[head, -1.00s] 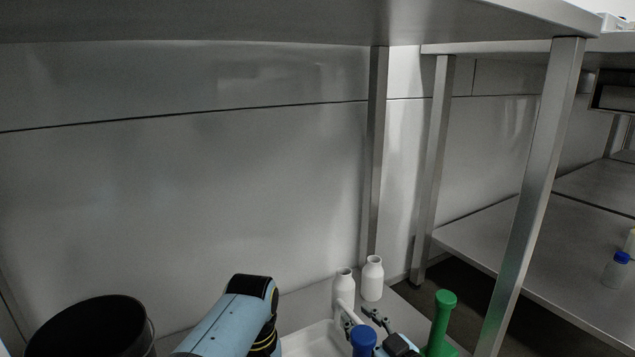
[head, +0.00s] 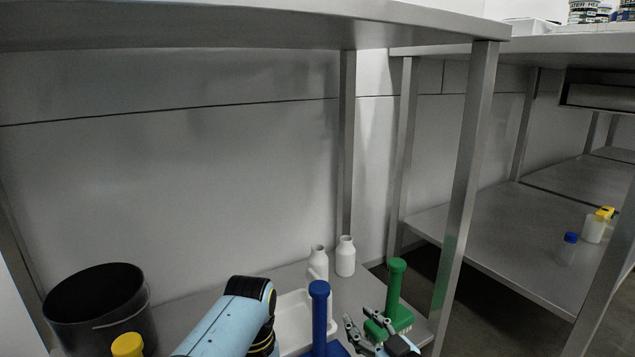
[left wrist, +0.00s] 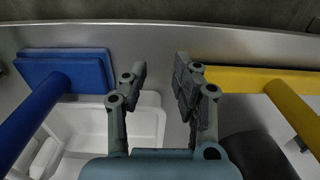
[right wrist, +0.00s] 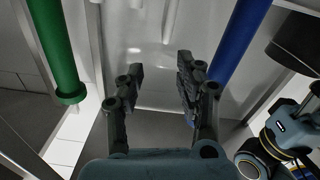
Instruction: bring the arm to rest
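My right gripper (head: 362,322) shows at the bottom of the head view, between a blue-handled tool (head: 320,308) and a green-handled brush (head: 396,282). Its two fingers are apart with nothing between them, as the right wrist view (right wrist: 158,85) also shows. A light blue link of my left arm (head: 225,325) rises at the lower middle of the head view; the left gripper is hidden there. In the left wrist view my left gripper (left wrist: 158,80) is open and empty, between the blue tool (left wrist: 60,85) and a yellow tool (left wrist: 270,85).
A white tray (head: 290,312), two white bottles (head: 345,257) and a black bucket (head: 95,300) stand on the lower shelf. A steel table leg (head: 463,180) stands right of the green brush. A neighbouring shelf (head: 500,245) holds a blue-capped bottle (head: 568,248) and a yellow-topped one (head: 594,228).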

